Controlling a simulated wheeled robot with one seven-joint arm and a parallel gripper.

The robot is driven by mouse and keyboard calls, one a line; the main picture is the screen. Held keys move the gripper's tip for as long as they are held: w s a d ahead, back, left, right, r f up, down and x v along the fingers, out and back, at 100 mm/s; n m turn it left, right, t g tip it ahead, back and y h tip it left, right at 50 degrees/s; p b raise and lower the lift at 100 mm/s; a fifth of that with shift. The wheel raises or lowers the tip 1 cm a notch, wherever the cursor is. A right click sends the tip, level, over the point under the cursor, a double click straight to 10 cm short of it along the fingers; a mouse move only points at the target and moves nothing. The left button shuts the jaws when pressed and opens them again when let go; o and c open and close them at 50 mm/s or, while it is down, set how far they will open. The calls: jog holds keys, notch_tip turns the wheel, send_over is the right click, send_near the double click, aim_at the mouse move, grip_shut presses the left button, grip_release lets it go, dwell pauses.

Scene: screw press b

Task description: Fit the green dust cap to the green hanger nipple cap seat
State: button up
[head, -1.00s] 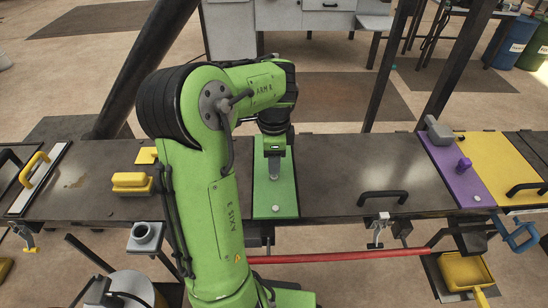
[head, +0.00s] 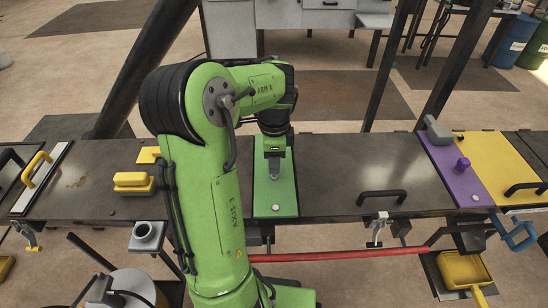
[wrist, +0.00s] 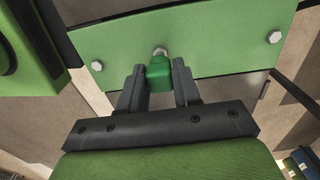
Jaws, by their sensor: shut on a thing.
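The green dust cap (wrist: 160,78) is a small green block between the two grey fingers of my gripper (wrist: 159,67) in the wrist view. My gripper is shut on it. In the head view, my gripper (head: 273,170) is over the green panel (head: 276,203), which also fills the top of the wrist view (wrist: 215,45). A pale metal piece (wrist: 160,50) shows just beyond the cap, partly hidden by it. I cannot tell whether it is the nipple seat or a bolt, or whether the cap touches it. The cap cannot be made out in the head view.
Bolts (wrist: 273,37) sit on the green panel. A dark bench top (head: 350,175) stretches both ways. A black handle (head: 382,196) is to the right, then a purple panel (head: 455,170) with a knob. A yellow block (head: 133,183) is at left. A red bar (head: 340,256) runs below.

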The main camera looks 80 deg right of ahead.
jog(key=shift+f+b, duration=0.7)
jog(key=shift+f, duration=0.55)
jog(key=o, duration=1.1)
jog(key=shift+o, duration=0.2)
notch_tip(320, 180, up, 16)
jog(key=p, duration=0.6)
jog(key=shift+f, duration=0.1)
